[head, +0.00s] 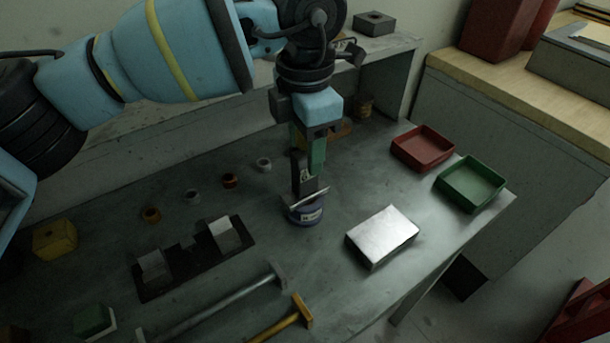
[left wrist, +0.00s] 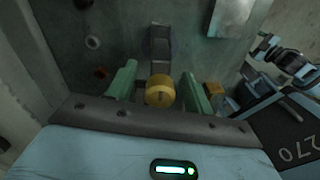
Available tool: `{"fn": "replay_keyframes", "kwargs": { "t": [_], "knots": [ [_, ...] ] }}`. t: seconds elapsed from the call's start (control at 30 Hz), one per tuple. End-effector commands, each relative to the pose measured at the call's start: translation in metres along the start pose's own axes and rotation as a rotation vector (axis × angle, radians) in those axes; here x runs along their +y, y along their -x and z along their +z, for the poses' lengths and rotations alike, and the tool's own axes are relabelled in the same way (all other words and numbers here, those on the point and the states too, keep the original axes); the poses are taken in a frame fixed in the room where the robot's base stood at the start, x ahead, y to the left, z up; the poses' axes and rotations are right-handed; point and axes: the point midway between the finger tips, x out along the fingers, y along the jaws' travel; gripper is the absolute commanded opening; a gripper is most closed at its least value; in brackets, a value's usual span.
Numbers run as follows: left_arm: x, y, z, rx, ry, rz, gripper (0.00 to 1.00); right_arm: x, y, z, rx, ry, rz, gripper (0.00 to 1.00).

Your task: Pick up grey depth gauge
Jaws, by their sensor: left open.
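The grey depth gauge appears to be the dark upright piece with a pale crossbar (head: 307,183), on or just behind a blue round tin (head: 305,214) on the bench. In the left wrist view the dark grey piece (left wrist: 160,43) shows ahead of the fingers. My left gripper (head: 308,172) points down directly at it, and the head view does not show clearly whether the fingers touch it. Its green fingers (left wrist: 159,82) are apart in the left wrist view. A yellow round part (left wrist: 160,92) shows between them there. My right gripper is not in view.
A pale metal block (head: 384,234) sits right of the gauge, with red (head: 423,147) and green (head: 470,184) trays beyond. A dark fixture (head: 190,258) and hammers (head: 225,304) lie in front. Several small rings (head: 230,181) lie to the left. A raised shelf (head: 390,46) stands behind.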

Motion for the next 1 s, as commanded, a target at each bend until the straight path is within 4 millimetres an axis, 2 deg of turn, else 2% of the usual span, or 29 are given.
{"fn": "replay_keyframes", "kwargs": {
  "t": [0.17,0.53,1.0],
  "knots": [
    [0.0002,0.0002,-0.0001,0.000,0.000,0.001,0.50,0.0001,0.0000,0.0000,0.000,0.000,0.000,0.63],
    [0.0002,0.0005,-0.0001,0.000,0.000,0.001,0.02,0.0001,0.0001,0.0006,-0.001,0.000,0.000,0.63],
    [0.0003,0.0031,0.0001,-0.001,0.000,0.001,0.00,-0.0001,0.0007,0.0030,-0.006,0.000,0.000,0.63]
  ]
}}
